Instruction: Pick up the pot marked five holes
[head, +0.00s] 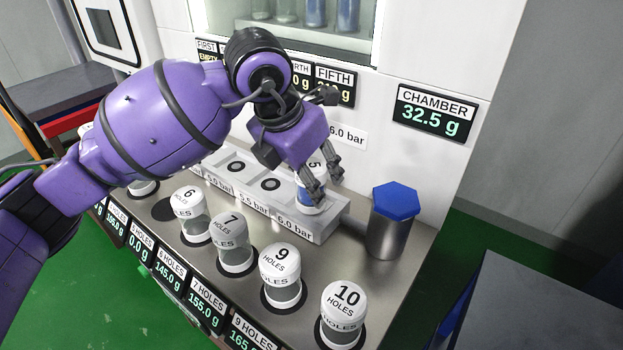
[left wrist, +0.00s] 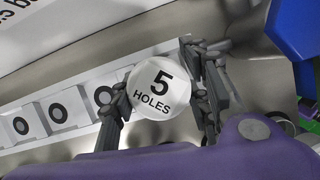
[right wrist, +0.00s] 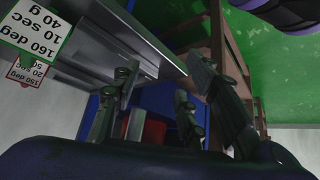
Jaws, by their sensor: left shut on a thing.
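The pot marked five holes (head: 311,195) has a white cap with a "5" and a blue lower part in the head view. It is at the right end of the grey block, at the slot labelled 6.0 bar. My left gripper (head: 322,190) is shut around its sides. In the left wrist view, the cap reading "5 HOLES" (left wrist: 160,90) sits between the fingers. Whether the pot's base touches the slot is hard to tell. My right gripper (right wrist: 165,95) shows in the right wrist view with its fingers apart and nothing between them.
The pots marked 6 (head: 190,213), 7 (head: 231,243), 9 (head: 281,275) and 10 (head: 342,314) stand along the bench's front. A metal canister with a blue hexagonal lid (head: 395,203) stands right of the grey block (head: 322,228). A chamber display (head: 433,112) reads 32.5 g.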

